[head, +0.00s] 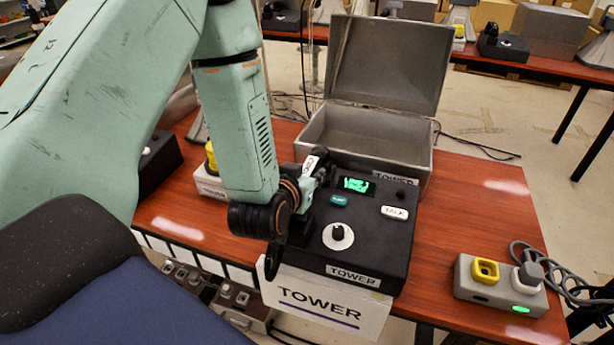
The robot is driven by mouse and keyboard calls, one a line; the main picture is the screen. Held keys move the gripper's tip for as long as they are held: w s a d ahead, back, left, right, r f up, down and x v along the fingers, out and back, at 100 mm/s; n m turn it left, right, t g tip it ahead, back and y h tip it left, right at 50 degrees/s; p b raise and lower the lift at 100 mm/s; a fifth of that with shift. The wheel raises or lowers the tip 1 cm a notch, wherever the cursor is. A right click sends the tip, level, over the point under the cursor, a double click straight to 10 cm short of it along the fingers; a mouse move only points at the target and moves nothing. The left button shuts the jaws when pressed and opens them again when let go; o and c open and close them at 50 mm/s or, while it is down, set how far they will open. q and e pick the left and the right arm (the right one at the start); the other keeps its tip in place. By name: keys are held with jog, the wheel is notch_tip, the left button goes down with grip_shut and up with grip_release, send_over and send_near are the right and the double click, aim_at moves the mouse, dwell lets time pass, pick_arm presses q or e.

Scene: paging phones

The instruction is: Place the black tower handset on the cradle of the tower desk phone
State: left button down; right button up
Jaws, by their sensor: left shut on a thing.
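The tower desk phone (378,238) is a black box on the red-brown table, with a lit green display, a teal button, a white TALK button, a round white dial and TOWER labels. My left gripper (308,186) is at the phone's left side, shut on the black tower handset (301,228). A small white label shows near the handset's upper end. The handset is over or on the left part of the phone. My gripper and wrist hide much of it and the cradle, so I cannot tell if it is seated. My right gripper is not in view.
An open grey metal box (366,137) stands right behind the phone. A TOWER sign (322,303) hangs at the front edge. A grey outlet box (503,287) with a yellow switch, plug and cables is at the right. The table between is clear.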

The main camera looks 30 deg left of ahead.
pick_arm(q)
jog(key=shift+d+r, duration=0.15)
jog(key=shift+d, duration=0.1)
jog(key=c, duration=1.2)
grip_release()
jog(key=shift+a+f, duration=0.2)
jog(key=shift+f, duration=0.05)
jog(key=shift+o, duration=1.3)
jog(key=shift+d, duration=0.15)
